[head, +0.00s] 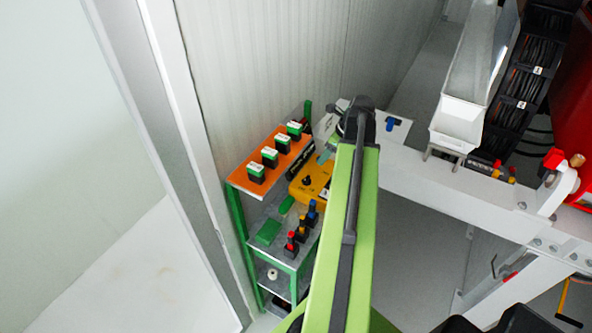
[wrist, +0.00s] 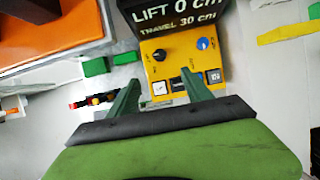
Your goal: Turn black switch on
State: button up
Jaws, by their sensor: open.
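A yellow control box (wrist: 181,64) lies ahead of my gripper (wrist: 159,82) in the wrist view. It carries a black knob (wrist: 159,55) at upper left, a blue knob (wrist: 203,43) at upper right, and a lower row of small switches, including a dark one (wrist: 178,84). Which control is the black switch, and its setting, I cannot tell. My gripper is open, its two green fingers pointing at the box's lower part with nothing between them. Contact is not clear. In the head view the yellow box (head: 309,180) shows left of my arm, partly hidden by it.
A black display (wrist: 180,18) reading "LIFT 0 cm, TRAVEL 30 cm" stands behind the box. An orange shelf (head: 262,160) with several green-and-black items is at left in the head view. Red, yellow and blue-topped parts (head: 302,228) stand on the shelf below. A white beam (head: 430,185) runs right.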

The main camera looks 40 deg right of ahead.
aim_at(307, 178)
jog(key=b+x, duration=0.5)
jog(key=x, duration=0.1)
jog(key=b+x, duration=1.1)
jog(key=shift+w+a+f, duration=0.1)
jog(key=shift+w+f, duration=0.05)
jog(key=shift+w, duration=0.2)
grip_shut()
